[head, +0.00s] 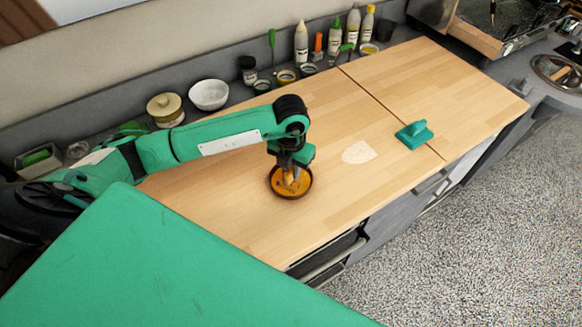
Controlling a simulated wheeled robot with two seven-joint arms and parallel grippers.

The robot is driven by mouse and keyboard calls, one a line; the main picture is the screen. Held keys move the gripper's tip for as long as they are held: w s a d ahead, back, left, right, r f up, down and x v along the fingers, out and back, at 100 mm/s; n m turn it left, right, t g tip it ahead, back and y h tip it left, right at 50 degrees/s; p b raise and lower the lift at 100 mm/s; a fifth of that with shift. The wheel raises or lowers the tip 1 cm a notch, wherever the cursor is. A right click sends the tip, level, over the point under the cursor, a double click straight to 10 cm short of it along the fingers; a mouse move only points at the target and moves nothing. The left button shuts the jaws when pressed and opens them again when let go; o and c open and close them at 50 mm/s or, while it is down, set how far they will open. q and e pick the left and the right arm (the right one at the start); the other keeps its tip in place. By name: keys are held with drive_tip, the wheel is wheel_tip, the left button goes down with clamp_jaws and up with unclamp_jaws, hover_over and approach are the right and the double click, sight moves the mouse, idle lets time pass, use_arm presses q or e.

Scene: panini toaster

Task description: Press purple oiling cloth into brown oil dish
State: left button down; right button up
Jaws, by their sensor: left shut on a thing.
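The brown oil dish (273,189) is a round, shallow dish with a dark rim and amber inside, on the wooden counter. My left gripper (291,180) points down into it, its fingertips low within the rim. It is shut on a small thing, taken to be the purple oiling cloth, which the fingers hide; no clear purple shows. Whether the cloth touches the bottom of the dish I cannot tell. My right gripper is not in view.
A pale flat piece (358,152) and a teal block with a handle (414,134) lie right of the dish. A white bowl (209,94), a lidded pot (165,108) and several bottles line the back. The counter (235,210) is clear in front.

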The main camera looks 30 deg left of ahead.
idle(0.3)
use_arm(q)
drive_tip(key=shift+r+p, duration=0.45)
drive_tip(key=shift+r, duration=0.15)
drive_tip(key=shift+r+p, duration=1.35)
drive_tip(key=shift+r, duration=1.55)
